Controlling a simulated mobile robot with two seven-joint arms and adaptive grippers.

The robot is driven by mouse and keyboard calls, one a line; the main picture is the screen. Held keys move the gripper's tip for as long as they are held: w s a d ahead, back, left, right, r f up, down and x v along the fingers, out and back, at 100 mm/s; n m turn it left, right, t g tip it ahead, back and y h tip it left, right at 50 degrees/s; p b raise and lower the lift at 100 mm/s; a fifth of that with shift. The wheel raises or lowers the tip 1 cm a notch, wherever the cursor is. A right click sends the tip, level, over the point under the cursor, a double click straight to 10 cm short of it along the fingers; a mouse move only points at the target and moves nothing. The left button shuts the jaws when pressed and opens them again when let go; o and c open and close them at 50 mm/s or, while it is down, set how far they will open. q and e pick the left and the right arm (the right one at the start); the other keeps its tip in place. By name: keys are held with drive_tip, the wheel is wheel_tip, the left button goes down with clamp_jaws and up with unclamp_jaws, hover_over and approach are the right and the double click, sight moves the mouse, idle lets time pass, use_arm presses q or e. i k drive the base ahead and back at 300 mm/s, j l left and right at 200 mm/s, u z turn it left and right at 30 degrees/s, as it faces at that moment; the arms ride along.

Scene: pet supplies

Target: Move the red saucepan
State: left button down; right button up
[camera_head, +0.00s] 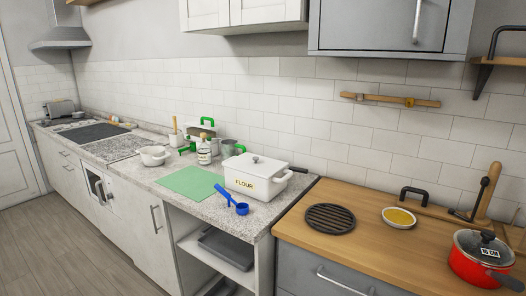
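The red saucepan (474,269) stands upright on the wooden worktop (345,262) at the far right. Neither of my grippers shows in the camera_head view.
A black round trivet (330,218) and a small bowl (399,218) with yellow content lie left of the saucepan. A wooden stand (487,190) is behind it. A white flour pot (256,178) stands on the granite counter.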

sight(477, 274)
drive_tip(key=z, duration=1.5)
